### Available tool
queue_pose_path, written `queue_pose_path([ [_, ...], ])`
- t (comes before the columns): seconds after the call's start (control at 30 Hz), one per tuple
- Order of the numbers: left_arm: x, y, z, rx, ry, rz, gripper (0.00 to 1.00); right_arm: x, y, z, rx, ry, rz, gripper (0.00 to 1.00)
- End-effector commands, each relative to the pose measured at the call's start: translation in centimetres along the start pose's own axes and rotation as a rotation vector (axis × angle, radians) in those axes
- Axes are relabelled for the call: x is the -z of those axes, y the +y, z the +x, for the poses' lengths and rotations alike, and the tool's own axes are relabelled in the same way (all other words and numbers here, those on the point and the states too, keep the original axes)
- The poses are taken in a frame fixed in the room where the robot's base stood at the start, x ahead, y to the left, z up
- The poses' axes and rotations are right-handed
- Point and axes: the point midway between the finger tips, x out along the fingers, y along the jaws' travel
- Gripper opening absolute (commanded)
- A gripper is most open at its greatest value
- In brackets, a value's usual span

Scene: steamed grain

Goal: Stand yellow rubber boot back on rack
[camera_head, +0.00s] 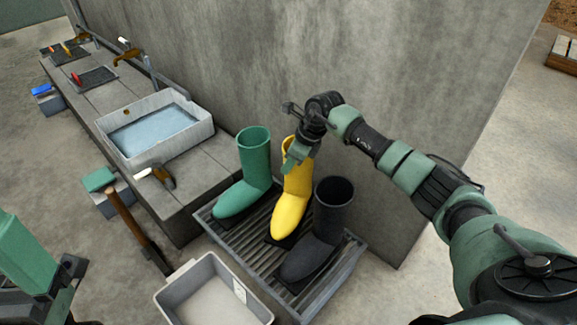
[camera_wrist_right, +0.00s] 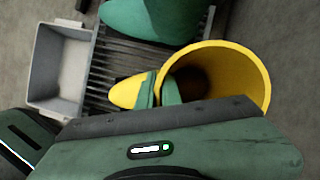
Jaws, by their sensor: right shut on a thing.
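The yellow rubber boot (camera_head: 292,205) is upright on the slatted grey rack (camera_head: 335,287), between a green boot (camera_head: 246,180) and a black boot (camera_head: 320,240). Its sole appears to be on or very close to a dark pad on the slats. My right gripper (camera_head: 293,158) is shut on the rim of the yellow boot and hides part of its top. In the right wrist view the fingers (camera_wrist_right: 163,90) pinch the wall of the boot's round opening (camera_wrist_right: 245,70). My left gripper (camera_head: 68,278) is partly in view at the lower left; its jaws are unclear.
A grey bin (camera_head: 188,281) stands in front of the rack. A stone counter with a water-filled basin (camera_head: 155,131) is at the left. A wooden-handled tool (camera_head: 122,211) leans near the counter. A concrete wall (camera_head: 400,80) rises close behind the boots.

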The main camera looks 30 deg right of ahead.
Motion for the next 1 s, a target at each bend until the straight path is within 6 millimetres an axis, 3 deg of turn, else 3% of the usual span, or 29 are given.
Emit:
queue_pose_path([
  [0.17,0.0,0.0,-0.1,0.0,0.001,0.0,1.0,-0.1,-0.1,0.0,0.002,-0.003,0.0,0.0],
  [0.27,0.0,0.0,0.0,-0.001,0.002,0.0,1.0,0.1,0.0,0.1,0.0,0.0,0.0,0.27],
  [0.63,0.0,0.0,0.2,-0.001,0.003,0.0,1.0,-0.1,0.0,-0.2,0.0,0.0,0.0,0.27],
  [0.77,0.1,-0.1,0.2,0.009,-0.018,-0.002,1.0,-0.1,-0.1,-2.0,0.003,0.001,0.001,0.27],
  [1.0,0.4,-0.1,-1.0,0.039,-0.099,-0.013,1.0,-0.2,-0.1,-7.3,0.003,0.001,0.0,0.27],
])
